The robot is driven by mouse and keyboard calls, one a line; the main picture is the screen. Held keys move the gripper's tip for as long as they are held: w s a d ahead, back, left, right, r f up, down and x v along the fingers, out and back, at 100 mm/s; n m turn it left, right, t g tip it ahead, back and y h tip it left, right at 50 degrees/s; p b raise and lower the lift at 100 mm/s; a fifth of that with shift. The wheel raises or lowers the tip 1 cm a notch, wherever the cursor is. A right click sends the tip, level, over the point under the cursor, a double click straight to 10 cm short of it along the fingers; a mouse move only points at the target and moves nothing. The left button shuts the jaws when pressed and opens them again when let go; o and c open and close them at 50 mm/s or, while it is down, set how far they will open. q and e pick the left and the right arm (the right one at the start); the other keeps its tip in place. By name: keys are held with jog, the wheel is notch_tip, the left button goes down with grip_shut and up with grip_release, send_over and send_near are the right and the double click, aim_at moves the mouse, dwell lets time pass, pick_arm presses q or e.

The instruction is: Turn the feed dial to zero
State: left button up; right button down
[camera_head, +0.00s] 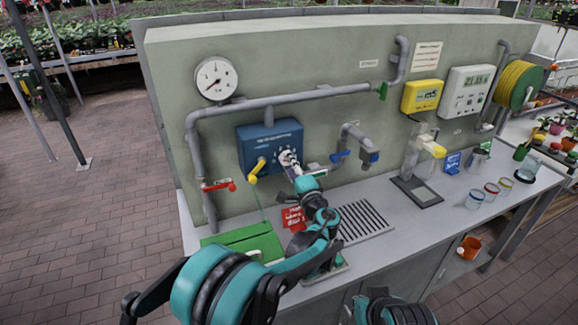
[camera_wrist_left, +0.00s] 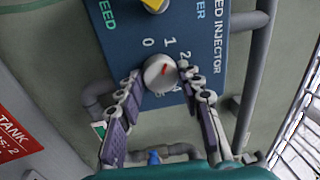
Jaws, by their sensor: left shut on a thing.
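The feed dial (camera_wrist_left: 158,76) is a round light-grey knob on the blue feed injector box (camera_head: 262,147). Its short red mark points up and slightly right in the left wrist view, roughly toward the 1 or between 1 and 2; the 0 is printed to the left of the 1. My left gripper (camera_head: 291,165) is at the dial, one finger on each side, shut on it. In the left wrist view the fingers (camera_wrist_left: 162,78) partly cover the printed numbers. Part of my right arm shows at the bottom of the head view, but its gripper cannot be made out.
A yellow lever (camera_head: 256,168) is on the box, left of the dial. A red valve handle (camera_head: 219,186), a grey pipe (camera_head: 275,99) and a blue-handled tap (camera_head: 341,155) are nearby. A red sign (camera_head: 292,217) and green tray (camera_head: 243,241) are below.

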pick_arm(q)
jog(key=n+y, duration=0.1)
jog(key=n, duration=0.6)
jog(key=shift+n, duration=0.3)
dwell(0.4)
jog(key=o, duration=1.2)
jog(key=shift+w, duration=0.1)
jog(key=shift+c, duration=0.2)
jog(key=shift+d, duration=0.1)
jog(key=v, duration=0.7)
jog(key=shift+s, duration=0.3)
